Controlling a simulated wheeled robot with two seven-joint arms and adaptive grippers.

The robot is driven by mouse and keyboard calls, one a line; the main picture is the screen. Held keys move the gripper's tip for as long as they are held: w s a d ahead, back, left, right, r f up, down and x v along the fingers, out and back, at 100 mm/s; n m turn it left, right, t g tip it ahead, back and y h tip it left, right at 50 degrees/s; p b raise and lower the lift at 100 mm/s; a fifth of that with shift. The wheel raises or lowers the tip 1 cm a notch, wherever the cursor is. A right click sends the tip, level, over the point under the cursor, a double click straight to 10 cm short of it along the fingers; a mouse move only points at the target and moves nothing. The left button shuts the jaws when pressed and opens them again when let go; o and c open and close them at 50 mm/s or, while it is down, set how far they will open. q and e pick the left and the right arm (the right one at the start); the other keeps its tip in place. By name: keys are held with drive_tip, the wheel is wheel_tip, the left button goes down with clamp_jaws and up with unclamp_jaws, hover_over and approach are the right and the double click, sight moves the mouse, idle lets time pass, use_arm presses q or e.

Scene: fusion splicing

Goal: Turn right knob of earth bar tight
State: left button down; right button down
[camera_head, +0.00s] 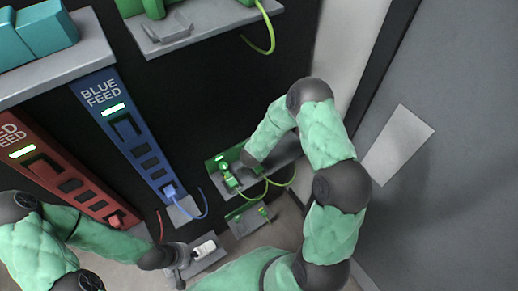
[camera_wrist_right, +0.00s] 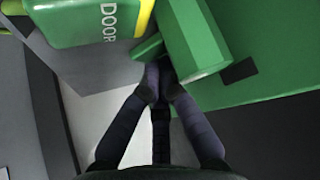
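The green earth bar (camera_head: 228,162) sits on a grey shelf against the dark wall in the head view. My right arm reaches over it from the right, and the arm's end hides the bar's right part there. In the right wrist view, my right gripper (camera_wrist_right: 160,72) has its fingertips almost together at a small green wing-like knob (camera_wrist_right: 147,47), beside a larger green block (camera_wrist_right: 195,45). The fingertips hide part of the knob. My left gripper (camera_head: 180,268) is low in the head view, beside a small white-topped device (camera_head: 204,249); its fingers are too small to read.
A blue feed panel (camera_head: 125,130) and a red feed panel (camera_head: 50,170) stand at the left. Yellow-green cables (camera_head: 278,184) hang by the earth bar. A green block labelled DOOR (camera_wrist_right: 85,20) is close to the right gripper. A grey wall (camera_head: 450,170) bounds the right side.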

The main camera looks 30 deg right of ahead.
drive_tip(key=m+p, duration=0.1)
drive_tip(key=s+m+g+h+p, duration=0.1)
drive_tip(key=m, duration=0.1)
drive_tip(key=shift+a+r+g+p, duration=0.15)
drive_tip(key=shift+a+g+p, duration=0.15)
drive_tip(key=shift+a+p, duration=0.05)
drive_tip(key=shift+s+a+m+g+h+p, duration=0.1)
drive_tip(key=shift+s+m+g+h+p, duration=0.1)
drive_tip(key=shift+m+g+h+p, duration=0.3)
drive_tip(key=shift+s+a+m+g+h+p, duration=0.1)
drive_tip(key=shift+s+m+g+p, duration=0.15)
drive_tip(key=shift+m, duration=0.45)
drive_tip(key=shift+s+a+p, duration=0.25)
drive_tip(key=shift+a+p, duration=0.1)
drive_tip(key=shift+p, duration=0.1)
drive_tip(key=shift+a, duration=0.2)
drive_tip(key=shift+s, duration=0.15)
